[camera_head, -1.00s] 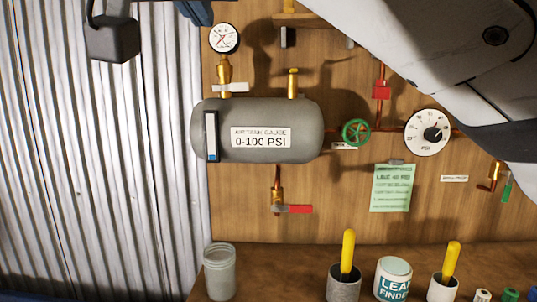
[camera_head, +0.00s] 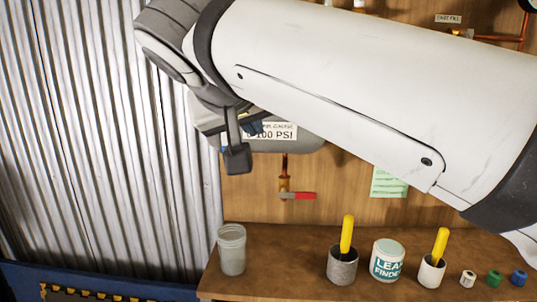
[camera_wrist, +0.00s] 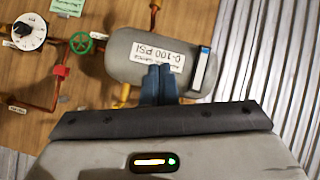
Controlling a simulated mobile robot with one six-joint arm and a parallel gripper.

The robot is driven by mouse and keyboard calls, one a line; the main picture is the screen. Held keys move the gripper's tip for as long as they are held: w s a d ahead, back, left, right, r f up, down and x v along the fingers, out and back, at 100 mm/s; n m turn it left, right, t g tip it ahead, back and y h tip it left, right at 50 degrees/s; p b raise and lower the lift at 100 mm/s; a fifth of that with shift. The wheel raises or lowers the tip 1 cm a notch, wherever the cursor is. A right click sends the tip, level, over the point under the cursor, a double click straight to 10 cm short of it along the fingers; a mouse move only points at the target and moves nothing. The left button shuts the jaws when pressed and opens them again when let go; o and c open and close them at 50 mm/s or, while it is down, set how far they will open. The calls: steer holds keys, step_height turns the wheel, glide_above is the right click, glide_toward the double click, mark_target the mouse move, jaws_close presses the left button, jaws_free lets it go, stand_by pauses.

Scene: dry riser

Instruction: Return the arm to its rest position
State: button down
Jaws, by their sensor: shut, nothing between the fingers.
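My arm (camera_head: 350,80) spans the upper part of the head view, from the right edge to the upper left. My gripper (camera_head: 252,128) is mostly hidden behind the wrist there; a bit of blue shows in front of the grey tank (camera_head: 305,143). In the wrist view, the blue fingers of my gripper (camera_wrist: 158,70) are together, with nothing between them. They overlap the lower part of the tank's pressure label (camera_wrist: 158,52) in that view. I cannot tell their distance from the tank.
A bench (camera_head: 300,235) holds a clear jar (camera_head: 232,250), a leak finder tub (camera_head: 387,262), cups with yellow-handled tools and small coloured caps. A red-handled valve (camera_head: 298,195) hangs below the tank. Corrugated metal (camera_head: 90,130) is at left. The wrist view shows a green handwheel (camera_wrist: 82,43) and dial (camera_wrist: 24,31).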

steer(key=s+d+f+g+p, duration=0.1)
steer(key=d+f+g+p, duration=0.45)
steer(key=d+f, duration=0.7)
steer(key=s+d+f+m+g+y+p, duration=0.1)
steer(key=s+d+f+p, duration=0.1)
steer(key=s+f, duration=0.2)
steer(key=s+d+f+m+g+y+p, duration=0.1)
steer(key=s+d+f+g+p, duration=0.1)
steer(key=f, duration=0.7)
steer(key=s+d, duration=0.1)
steer(key=s, duration=0.1)
steer(key=shift+s, duration=0.35)
